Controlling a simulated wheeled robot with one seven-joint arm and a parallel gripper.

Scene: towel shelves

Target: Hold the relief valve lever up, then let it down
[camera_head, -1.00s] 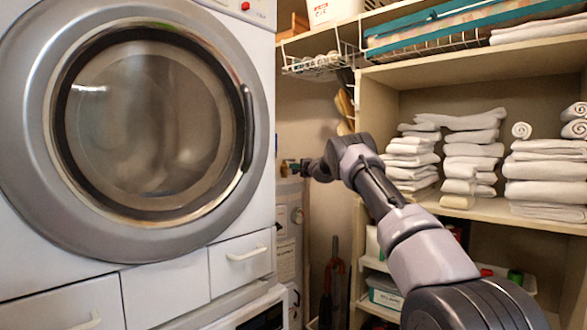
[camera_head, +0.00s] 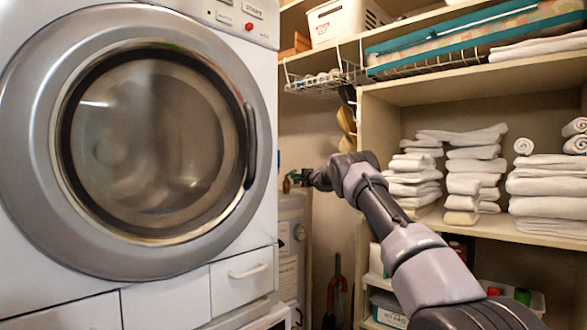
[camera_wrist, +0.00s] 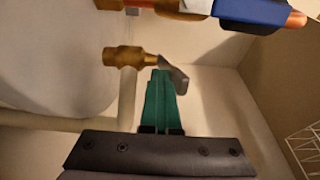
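The relief valve (camera_wrist: 120,57) is a brass body in the wrist view, joined to a pale pipe that runs downward. Its grey lever (camera_wrist: 174,75) sticks out to the right of the brass and slants down. My gripper (camera_wrist: 160,72) has green fingers lying close together, with only a thin line between them. Their tips are right at the lever; whether they touch it I cannot tell. Nothing is seen between the fingers. In the head view my gripper (camera_head: 296,180) is small and dark, by the top of the white tank (camera_head: 291,208); the lever is too small to make out there.
A copper pipe with a blue sleeve (camera_wrist: 253,10) crosses the top of the wrist view. The washer-dryer (camera_head: 262,190) stands close on the left. Shelves with folded towels (camera_head: 475,165) stand on the right, and a wire rack (camera_head: 325,80) hangs above.

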